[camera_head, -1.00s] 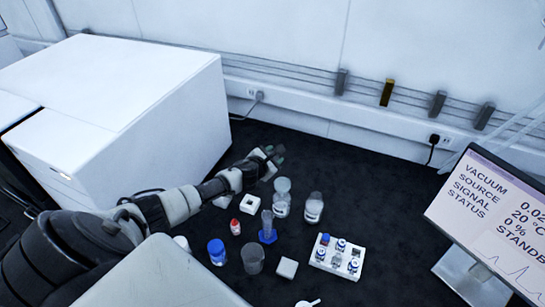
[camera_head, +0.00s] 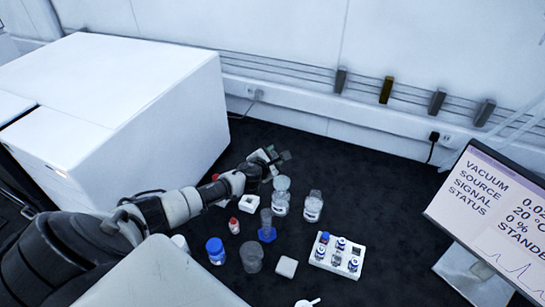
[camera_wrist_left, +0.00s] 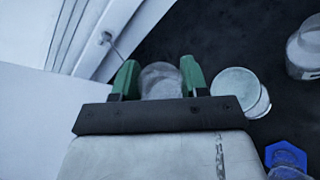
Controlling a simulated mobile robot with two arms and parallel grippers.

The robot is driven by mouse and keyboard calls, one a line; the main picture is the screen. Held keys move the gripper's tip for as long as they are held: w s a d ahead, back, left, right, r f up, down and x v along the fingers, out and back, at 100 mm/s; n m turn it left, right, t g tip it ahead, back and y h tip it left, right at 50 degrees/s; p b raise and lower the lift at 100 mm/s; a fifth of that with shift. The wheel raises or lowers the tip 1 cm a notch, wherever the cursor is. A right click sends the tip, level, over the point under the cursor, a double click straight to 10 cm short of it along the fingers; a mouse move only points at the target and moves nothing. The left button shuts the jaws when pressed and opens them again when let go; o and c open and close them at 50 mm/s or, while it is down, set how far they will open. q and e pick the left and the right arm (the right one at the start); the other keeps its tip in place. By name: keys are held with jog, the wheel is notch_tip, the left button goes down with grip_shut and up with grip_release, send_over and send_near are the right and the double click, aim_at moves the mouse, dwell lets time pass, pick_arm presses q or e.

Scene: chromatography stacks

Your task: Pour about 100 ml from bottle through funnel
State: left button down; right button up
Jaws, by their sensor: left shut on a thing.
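My left gripper (camera_head: 274,156) reaches in from the left over the back of the dark bench. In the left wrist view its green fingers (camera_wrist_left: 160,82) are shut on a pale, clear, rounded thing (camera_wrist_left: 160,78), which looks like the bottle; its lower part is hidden. In the head view the held thing is mostly hidden by the gripper. Just right of the gripper stands a clear vessel (camera_head: 281,206) with a pale round top (camera_head: 282,183), seemingly the funnel; that top also shows in the left wrist view (camera_wrist_left: 236,84). My right gripper is not in view.
Another clear bottle (camera_head: 313,207) stands to the right. In front are a blue-based cylinder (camera_head: 267,234), a blue-capped bottle (camera_head: 216,251), a beaker (camera_head: 252,259) and a white vial rack (camera_head: 338,256). A white instrument (camera_head: 140,110) is at left, a monitor (camera_head: 495,220) at right.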

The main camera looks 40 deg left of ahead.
pick_arm(q)
jog(key=shift+f+b, duration=0.2)
jog(key=shift+b, duration=0.1)
jog(key=shift+d+m+y, duration=0.1)
jog(key=shift+m+y, duration=0.2)
jog(key=shift+m, duration=0.1)
jog(key=shift+f, duration=0.1)
jog(key=shift+d+f+m+y+b, duration=0.1)
jog(key=shift+f+m+y+b, duration=0.2)
jog(key=shift+m+b, duration=0.1)
jog(key=shift+d+f+m, duration=0.1)
jog(key=shift+f+m, duration=0.15)
jog(key=shift+m, duration=0.15)
jog(key=shift+t, duration=0.3)
